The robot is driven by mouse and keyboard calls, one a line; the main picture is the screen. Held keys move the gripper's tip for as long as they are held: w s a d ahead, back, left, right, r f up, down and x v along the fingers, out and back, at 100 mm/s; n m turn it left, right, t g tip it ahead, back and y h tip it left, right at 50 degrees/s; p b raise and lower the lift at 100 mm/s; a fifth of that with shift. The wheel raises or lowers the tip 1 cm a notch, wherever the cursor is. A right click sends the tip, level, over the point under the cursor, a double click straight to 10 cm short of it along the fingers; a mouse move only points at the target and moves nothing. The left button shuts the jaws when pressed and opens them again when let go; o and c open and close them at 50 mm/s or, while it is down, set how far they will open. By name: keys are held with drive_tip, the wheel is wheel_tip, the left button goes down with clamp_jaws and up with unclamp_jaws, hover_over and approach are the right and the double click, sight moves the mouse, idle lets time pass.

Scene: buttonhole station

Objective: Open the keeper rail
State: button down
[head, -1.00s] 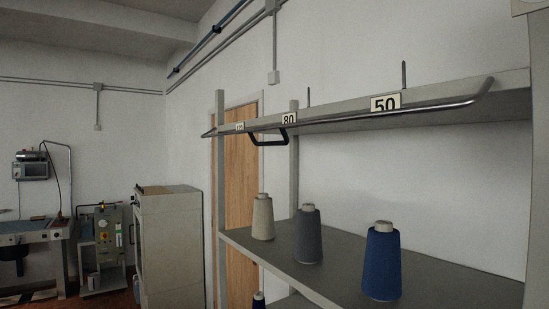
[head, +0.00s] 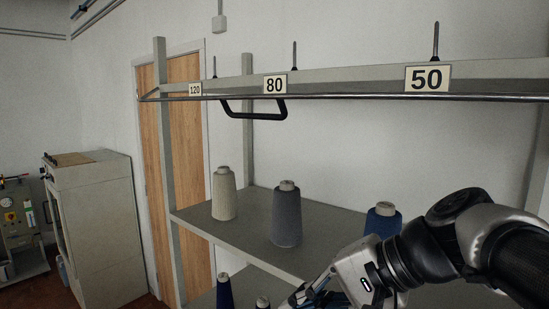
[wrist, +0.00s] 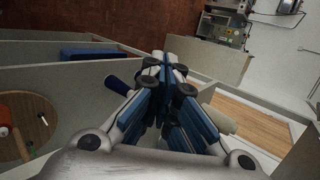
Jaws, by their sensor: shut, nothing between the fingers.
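The keeper rail (head: 345,97) is a thin metal bar running across the front of the upper shelf, below the number plates. A black loop handle (head: 258,116) hangs from it between the 120 and 80 plates. My gripper (head: 312,292) is low at the bottom of the head view, in front of the lower shelves, well below the rail and handle and apart from both. In the wrist view my gripper (wrist: 168,75) has its blue-padded fingers together with nothing between them. I cannot make out the rail in the wrist view.
A cream cone (head: 224,194), a grey cone (head: 286,215) and a blue cone (head: 382,218) stand on the middle shelf (head: 200,214); my arm partly hides the blue one. Blue cones stand lower. A cabinet (head: 100,225) is at left. The space before the handle looks clear.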

drive_tip(key=w+d+r+m+t+y+p, duration=0.2)
drive_tip(key=w+d+r+y, duration=0.15)
drive_tip(key=w+r, duration=0.6)
drive_tip(key=w+d+r+m+t+y+p, duration=0.1)
drive_tip(key=w+d+r+t+y+p, duration=0.15)
drive_tip(key=w+r+y, duration=0.65)
drive_tip(key=s+a+r+h, duration=0.1)
drive_tip(key=a+r+h, duration=0.3)
drive_tip(key=a, duration=0.6)
wheel_tip(320, 180, up, 2)
drive_tip(key=shift+r, duration=0.1)
drive_tip(key=shift+s+a+g, duration=0.1)
drive_tip(key=shift+g, duration=0.15)
